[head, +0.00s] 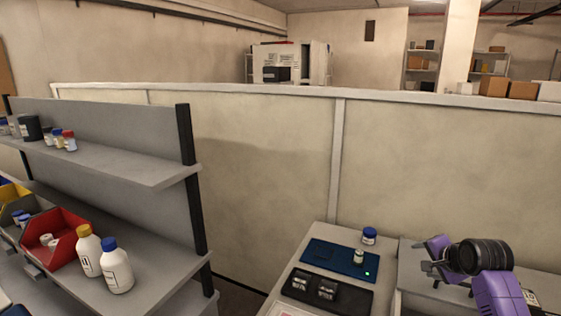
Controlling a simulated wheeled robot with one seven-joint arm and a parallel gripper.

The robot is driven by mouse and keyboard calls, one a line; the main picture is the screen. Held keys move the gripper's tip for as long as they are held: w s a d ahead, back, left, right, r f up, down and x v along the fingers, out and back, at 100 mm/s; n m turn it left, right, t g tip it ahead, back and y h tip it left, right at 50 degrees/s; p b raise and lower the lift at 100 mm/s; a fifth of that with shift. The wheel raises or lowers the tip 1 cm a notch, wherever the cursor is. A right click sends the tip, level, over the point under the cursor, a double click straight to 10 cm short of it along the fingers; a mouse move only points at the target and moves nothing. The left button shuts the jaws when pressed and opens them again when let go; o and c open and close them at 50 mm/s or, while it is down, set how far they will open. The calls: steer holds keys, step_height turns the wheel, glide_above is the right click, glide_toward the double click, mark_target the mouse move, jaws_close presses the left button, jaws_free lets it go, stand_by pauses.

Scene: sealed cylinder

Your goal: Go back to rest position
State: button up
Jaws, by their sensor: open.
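My gripper (429,257) is at the right in the head view, at the end of my purple and black arm. Its jaws point left and are open, with nothing seen between them. It is to the right of a blue pad (328,257) on the grey bench. A small pale cylinder (359,257) with a dark top stands upright on the pad's right part, apart from the gripper. A green light (367,273) glows beside it on the pad.
A blue-lidded jar (369,236) stands behind the pad. A black tray (345,295) with two metallic blocks lies in front. At left, a shelf (125,165) holds bottles and a red bin (68,240). A pale partition (265,170) stands behind the bench.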

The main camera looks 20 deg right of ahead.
steer(key=w+a+n+t+h, duration=0.15)
steer(key=a+n+t, duration=0.35)
steer(key=a, duration=0.8)
steer(key=s+a+n+t, duration=0.25)
steer(key=s+a, duration=0.45)
steer(key=a, duration=0.5)
steer(key=s+a+n+y, duration=0.2)
steer(key=s+a, duration=0.4)
steer(key=s, duration=0.4)
steer(key=s+a+f+n+y+b, duration=0.1)
steer(key=s+a+n, duration=0.4)
steer(key=s, duration=0.6)
steer(key=s+a+n+g+y+b, duration=0.1)
steer(key=s+a+n+y, duration=0.2)
steer(key=s+a, duration=0.5)
steer(key=s+n, duration=0.1)
steer(key=s, duration=0.1)
steer(key=shift+s+f, duration=0.35)
steer(key=shift+f, duration=0.05)
